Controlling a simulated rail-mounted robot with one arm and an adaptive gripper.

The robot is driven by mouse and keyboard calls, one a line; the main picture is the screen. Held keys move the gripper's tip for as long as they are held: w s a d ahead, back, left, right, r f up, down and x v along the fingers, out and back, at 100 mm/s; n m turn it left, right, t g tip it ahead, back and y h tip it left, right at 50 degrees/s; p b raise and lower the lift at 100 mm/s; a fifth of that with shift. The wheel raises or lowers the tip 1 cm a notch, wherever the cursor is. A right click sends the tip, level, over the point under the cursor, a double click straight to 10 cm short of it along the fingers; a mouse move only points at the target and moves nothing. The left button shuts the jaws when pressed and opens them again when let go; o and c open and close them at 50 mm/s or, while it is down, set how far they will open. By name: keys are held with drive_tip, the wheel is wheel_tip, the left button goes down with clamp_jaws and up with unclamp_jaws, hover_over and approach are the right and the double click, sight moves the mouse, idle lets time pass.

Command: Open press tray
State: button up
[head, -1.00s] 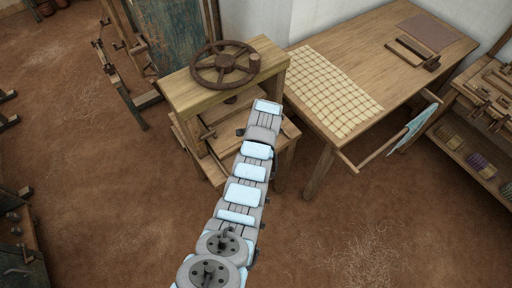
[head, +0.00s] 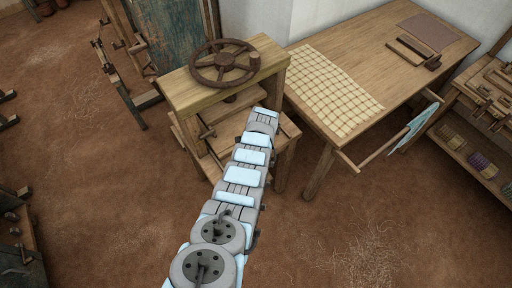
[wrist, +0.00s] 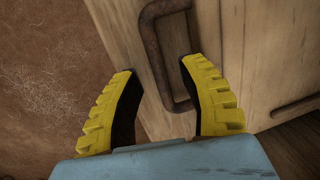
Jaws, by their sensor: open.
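The wooden press (head: 222,88) with a rusty handwheel (head: 224,62) on top stands at the centre of the head view. My arm reaches its lower front and hides part of it; my gripper is hidden there. In the wrist view, my gripper (wrist: 156,68) is open, with two yellow ridged fingers. A rusty U-shaped handle (wrist: 151,48) on a pale wooden front (wrist: 222,45) lies ahead of the fingers. Its near end shows between them, and I cannot tell whether they touch it. This front looks like the press tray's, and it appears closed against no visible gap.
A second dark handle (wrist: 296,106) sits on the wood at the right of the wrist view. A wooden table (head: 398,62) with checked cloth (head: 333,88) stands close to the press's right. A shelf unit (head: 478,130) is at far right. Open earthen floor (head: 110,190) lies left.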

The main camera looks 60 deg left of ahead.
drive_tip(key=shift+a+f, duration=0.1)
drive_tip(key=shift+f, duration=0.25)
clamp_jaws()
idle(0.3)
